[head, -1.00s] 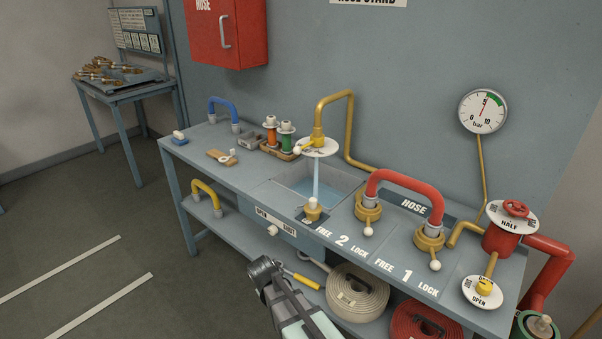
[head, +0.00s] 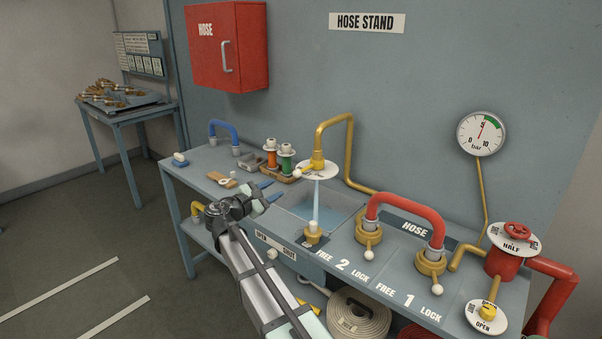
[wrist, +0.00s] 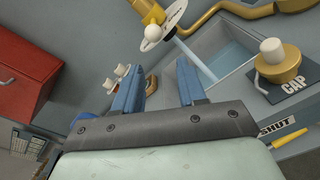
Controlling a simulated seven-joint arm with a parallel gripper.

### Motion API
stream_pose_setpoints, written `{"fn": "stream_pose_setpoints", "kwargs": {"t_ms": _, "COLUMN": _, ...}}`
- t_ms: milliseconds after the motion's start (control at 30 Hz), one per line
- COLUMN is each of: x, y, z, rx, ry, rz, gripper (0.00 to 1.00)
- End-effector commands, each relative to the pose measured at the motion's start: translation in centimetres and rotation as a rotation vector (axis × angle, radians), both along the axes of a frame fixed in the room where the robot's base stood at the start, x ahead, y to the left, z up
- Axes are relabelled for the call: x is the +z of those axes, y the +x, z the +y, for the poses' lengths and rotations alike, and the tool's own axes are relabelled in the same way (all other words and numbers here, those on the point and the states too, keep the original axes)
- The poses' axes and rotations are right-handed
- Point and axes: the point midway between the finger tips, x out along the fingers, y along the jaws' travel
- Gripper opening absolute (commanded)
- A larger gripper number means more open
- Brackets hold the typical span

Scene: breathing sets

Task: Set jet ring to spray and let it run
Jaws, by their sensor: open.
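The jet ring is a white disc (head: 318,171) on the yellow pipe's outlet above the sink (head: 345,212), with a white-knobbed lever (head: 297,173) at its left. A narrow, solid-looking water stream (head: 316,203) runs from the outlet into the sink. Part of the disc also shows in the wrist view (wrist: 176,13), with its knob (wrist: 152,33); its lettering is too small to read. My gripper (head: 272,190) is open and empty at the sink's left side, below and left of the ring, apart from it. Its blue fingers show in the wrist view (wrist: 160,75).
A brass cap fitting (head: 312,232) stands at the sink's front. Orange and green nozzles (head: 286,158) stand behind my gripper. A red hose loop (head: 405,207), handwheel valve marked HALF (head: 517,230) and yellow lever at OPEN (head: 488,311) are at right. The gauge (head: 481,134) reads about mid-scale.

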Motion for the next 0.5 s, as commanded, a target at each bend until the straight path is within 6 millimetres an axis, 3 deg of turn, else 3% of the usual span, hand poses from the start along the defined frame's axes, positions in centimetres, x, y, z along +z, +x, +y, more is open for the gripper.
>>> {"fn": "stream_pose_setpoints", "kwargs": {"t_ms": 200, "x": 1.15, "y": -0.13, "z": -0.15, "rx": 0.001, "ry": -0.248, "rz": 0.165, "gripper": 0.41}}
{"fn": "stream_pose_setpoints", "kwargs": {"t_ms": 500, "x": 1.10, "y": 0.18, "z": -0.47, "rx": 0.004, "ry": -0.346, "rz": 0.268, "gripper": 0.41}}
